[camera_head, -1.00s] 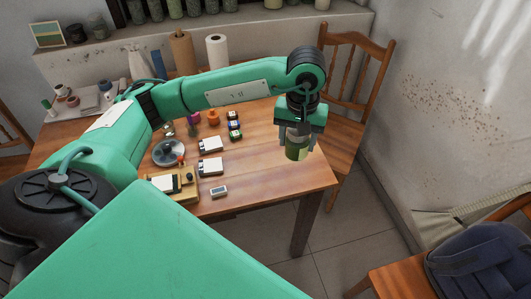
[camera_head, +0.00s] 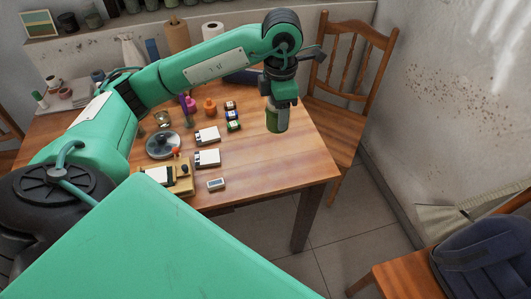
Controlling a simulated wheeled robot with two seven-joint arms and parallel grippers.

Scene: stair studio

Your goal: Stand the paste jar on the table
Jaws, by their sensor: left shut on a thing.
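The paste jar (camera_head: 273,119) is a green jar, seen over the right part of the wooden table (camera_head: 262,160). My left gripper (camera_head: 281,112) points down and is shut on the jar. The jar looks upright. I cannot tell whether its base touches the tabletop or hangs just above it. The gripper body hides the top of the jar. My right gripper is not in view.
Small coloured bottles (camera_head: 233,116), white boxes (camera_head: 207,158), a round grey dish (camera_head: 163,145) and a small device (camera_head: 216,184) lie left of the jar. A wooden chair (camera_head: 343,105) stands behind the right edge. The table's front right is clear.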

